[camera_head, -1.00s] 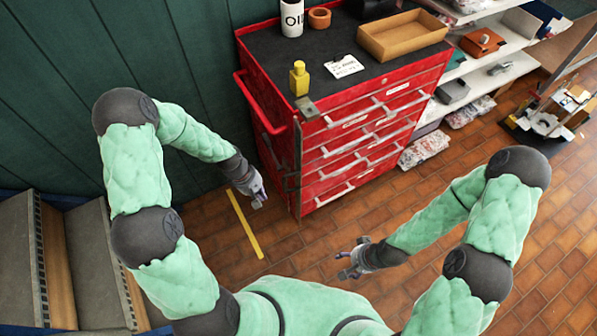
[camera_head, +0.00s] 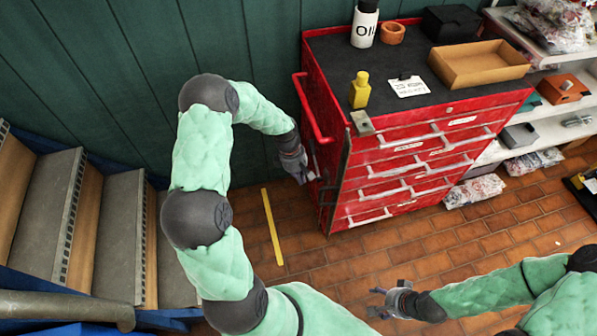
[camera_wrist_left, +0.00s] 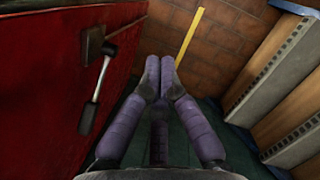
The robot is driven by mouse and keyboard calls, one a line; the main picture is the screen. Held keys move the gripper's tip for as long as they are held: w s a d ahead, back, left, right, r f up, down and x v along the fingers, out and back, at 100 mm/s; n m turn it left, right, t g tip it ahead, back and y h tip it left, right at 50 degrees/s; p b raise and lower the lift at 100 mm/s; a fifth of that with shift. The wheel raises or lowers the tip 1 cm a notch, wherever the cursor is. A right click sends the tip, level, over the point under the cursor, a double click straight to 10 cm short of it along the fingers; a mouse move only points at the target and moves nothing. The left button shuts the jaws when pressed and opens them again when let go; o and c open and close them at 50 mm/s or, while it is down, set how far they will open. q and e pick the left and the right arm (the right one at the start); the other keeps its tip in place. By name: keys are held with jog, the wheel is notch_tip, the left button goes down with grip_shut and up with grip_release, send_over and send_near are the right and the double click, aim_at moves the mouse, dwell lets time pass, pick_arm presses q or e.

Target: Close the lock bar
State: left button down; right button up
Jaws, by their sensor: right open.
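The red tool cabinet (camera_head: 409,171) stands against the green wall. A narrow upright strip (camera_head: 342,185) runs down its front left edge and may be the lock bar; I cannot tell whether it is closed. A grey metal block (camera_head: 362,122) sits at its top front corner. My left gripper (camera_head: 304,178) is beside the cabinet's left side, below the red side handle. In the left wrist view its purple fingers (camera_wrist_left: 160,72) are together with nothing visible between them. A hammer-shaped tool (camera_wrist_left: 98,86) is at the red side panel, left of the fingers. My right gripper (camera_head: 377,301) is open and empty above the floor.
A red side handle (camera_head: 314,108) sticks out above my left gripper. A yellow bottle (camera_head: 360,90), an oil container (camera_head: 364,25) and a brown tray (camera_head: 478,64) are on the cabinet top. Steps (camera_head: 110,235) stand at the left. The tiled floor by the yellow strip (camera_head: 272,228) is clear.

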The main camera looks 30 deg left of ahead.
pick_arm(q)
jog(key=d, duration=0.1)
jog(key=d+f+b, duration=0.1)
jog(key=d, duration=0.2)
jog(key=shift+w+d+f, duration=0.2)
jog(key=shift+w+f, duration=0.05)
jog(key=shift+f, duration=0.15)
